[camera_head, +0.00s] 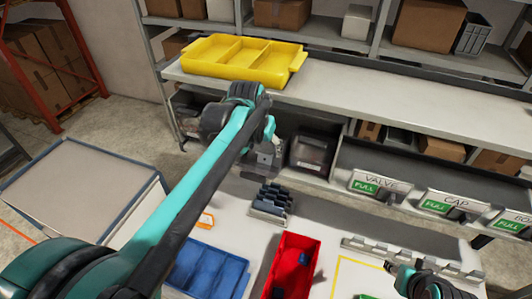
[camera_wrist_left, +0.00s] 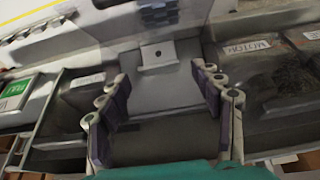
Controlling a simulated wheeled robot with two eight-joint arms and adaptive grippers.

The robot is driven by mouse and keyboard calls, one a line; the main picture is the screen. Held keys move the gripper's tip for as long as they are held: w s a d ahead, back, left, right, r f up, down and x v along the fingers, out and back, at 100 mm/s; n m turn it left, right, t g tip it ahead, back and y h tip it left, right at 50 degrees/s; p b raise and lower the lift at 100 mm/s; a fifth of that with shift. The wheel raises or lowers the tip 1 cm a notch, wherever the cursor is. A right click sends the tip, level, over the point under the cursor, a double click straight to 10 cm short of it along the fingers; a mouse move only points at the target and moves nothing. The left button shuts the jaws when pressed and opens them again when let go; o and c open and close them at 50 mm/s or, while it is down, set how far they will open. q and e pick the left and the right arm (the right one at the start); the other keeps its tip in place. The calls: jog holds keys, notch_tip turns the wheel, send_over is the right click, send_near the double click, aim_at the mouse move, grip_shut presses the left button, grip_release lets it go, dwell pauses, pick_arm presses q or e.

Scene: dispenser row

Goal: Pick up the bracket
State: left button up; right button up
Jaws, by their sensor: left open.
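A small light-grey metal piece with a dark hole, which looks like the bracket (camera_wrist_left: 158,55), lies on a grey chute in the left wrist view. My left gripper (camera_wrist_left: 160,78) is open, its purple-padded fingers on either side and the piece just beyond the tips, not touching. In the head view my left gripper (camera_head: 262,145) is at the dispenser row under the shelf, and the arm hides part of the row. My right gripper (camera_head: 428,280) is at the lower right edge; its fingers are not clear enough to judge.
A yellow divided tray (camera_head: 240,62) stands on the shelf above. Below on the white table are a blue tray (camera_head: 205,272), a red tray (camera_head: 310,245) and a dark rack (camera_head: 270,200). Dispensers marked VALVE (camera_head: 380,184) and CAP (camera_head: 450,205) stand right; a MOTOR label (camera_wrist_left: 245,47) shows beside the chute.

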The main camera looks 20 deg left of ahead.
pick_arm(q)
jog(key=shift+w+f, duration=0.35)
jog(key=shift+f, duration=0.55)
jog(key=shift+s+a, duration=0.1)
jog(key=shift+s, duration=0.15)
jog(key=shift+w, duration=0.2)
jog(key=c, duration=1.1)
jog(key=shift+s, duration=0.1)
jog(key=shift+c, duration=1)
